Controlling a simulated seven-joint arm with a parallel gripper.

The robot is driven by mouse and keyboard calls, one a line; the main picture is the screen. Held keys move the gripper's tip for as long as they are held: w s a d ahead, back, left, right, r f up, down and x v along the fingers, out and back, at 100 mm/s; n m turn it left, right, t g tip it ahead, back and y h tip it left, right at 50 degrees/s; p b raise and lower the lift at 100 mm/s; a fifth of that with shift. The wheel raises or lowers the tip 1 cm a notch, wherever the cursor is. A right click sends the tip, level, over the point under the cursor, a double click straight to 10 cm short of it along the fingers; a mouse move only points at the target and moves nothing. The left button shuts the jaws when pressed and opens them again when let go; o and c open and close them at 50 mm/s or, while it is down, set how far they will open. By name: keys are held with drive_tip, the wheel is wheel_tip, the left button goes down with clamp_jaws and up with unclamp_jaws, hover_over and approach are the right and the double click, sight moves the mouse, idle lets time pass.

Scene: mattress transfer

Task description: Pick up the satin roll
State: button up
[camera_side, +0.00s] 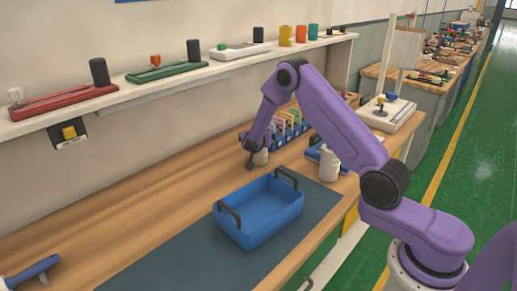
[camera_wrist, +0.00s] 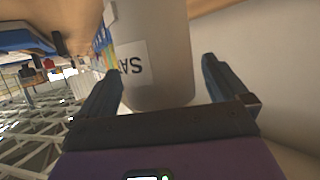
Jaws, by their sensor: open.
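A pale grey cylinder (camera_wrist: 152,50), which I take to be the satin roll, stands between my fingers in the wrist view. It carries a white label with dark letters, partly legible and inverted, starting like "SA". My gripper (camera_wrist: 162,68) is open, with one finger on each side of the cylinder and a visible gap at each. In the side view the cylinder (camera_side: 261,157) is small and partly hidden behind my gripper (camera_side: 250,152), near the back of the wooden bench.
A blue tray (camera_side: 262,228) with dark handles sits on a dark mat (camera_side: 190,262) in front. A rack of coloured items (camera_side: 290,125) stands just behind the cylinder. A white container (camera_side: 329,165) stands to the right. A blue-handled tool (camera_side: 35,272) lies front left.

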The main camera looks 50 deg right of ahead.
drive_tip(key=c, duration=1.3)
drive_tip(key=shift+r, duration=0.15)
